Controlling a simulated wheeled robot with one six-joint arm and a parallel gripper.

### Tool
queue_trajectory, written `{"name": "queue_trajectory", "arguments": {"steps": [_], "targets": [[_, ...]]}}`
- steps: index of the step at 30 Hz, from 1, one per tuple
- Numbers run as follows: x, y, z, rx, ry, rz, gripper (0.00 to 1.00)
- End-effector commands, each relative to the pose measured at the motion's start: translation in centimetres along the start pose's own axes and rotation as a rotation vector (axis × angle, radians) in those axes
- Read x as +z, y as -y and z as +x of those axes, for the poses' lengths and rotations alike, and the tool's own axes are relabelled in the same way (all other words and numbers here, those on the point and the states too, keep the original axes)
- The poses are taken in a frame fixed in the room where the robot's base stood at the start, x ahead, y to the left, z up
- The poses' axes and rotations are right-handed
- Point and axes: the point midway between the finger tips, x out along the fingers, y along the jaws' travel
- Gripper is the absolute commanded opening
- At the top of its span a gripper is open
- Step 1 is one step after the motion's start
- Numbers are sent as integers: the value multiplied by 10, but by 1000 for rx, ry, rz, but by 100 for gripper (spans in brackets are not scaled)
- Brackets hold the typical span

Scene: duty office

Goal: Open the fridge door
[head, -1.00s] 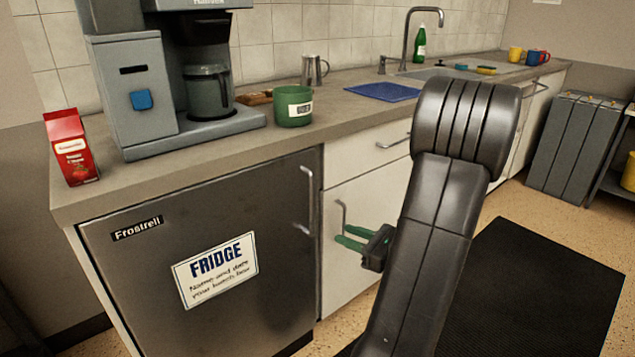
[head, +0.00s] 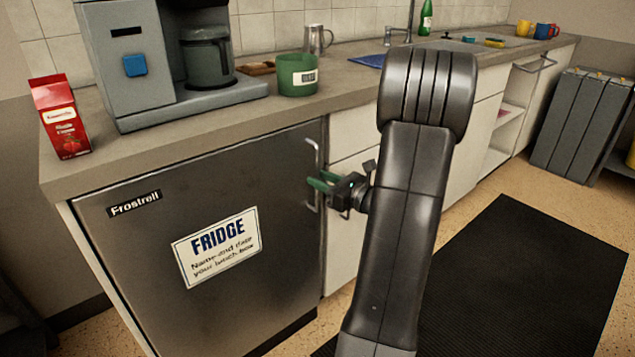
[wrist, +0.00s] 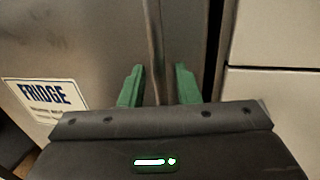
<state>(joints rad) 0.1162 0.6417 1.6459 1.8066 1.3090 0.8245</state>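The fridge (head: 150,260) is a dark grey door under the counter, closed, with a "Frostrell" badge and a white FRIDGE sign (head: 216,246). Its vertical metal bar handle (head: 317,160) is on the door's right side. My gripper (head: 318,185) has green fingers and is at the lower part of the handle. In the wrist view the handle (wrist: 155,50) runs down between the two green fingers (wrist: 158,88), which stand apart with a gap on each side of the bar. The handle's lower end is hidden behind my gripper there.
A white drawer and cupboard (head: 347,240) adjoin the fridge on the right. The counter above holds a red carton (head: 62,120), a coffee machine (head: 150,60) and a green pot (head: 297,75). A black mat (head: 520,285) lies on the floor to the right.

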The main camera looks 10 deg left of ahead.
Motion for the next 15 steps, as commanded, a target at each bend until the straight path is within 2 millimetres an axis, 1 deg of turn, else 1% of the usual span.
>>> {"name": "queue_trajectory", "arguments": {"steps": [1,5,14,15], "targets": [[-1,-1,6,3,1,-2,30],[0,0,14,1,0,-1,30],[0,0,16,0,0,-1,30],[0,0,16,0,0,-1,24]]}}
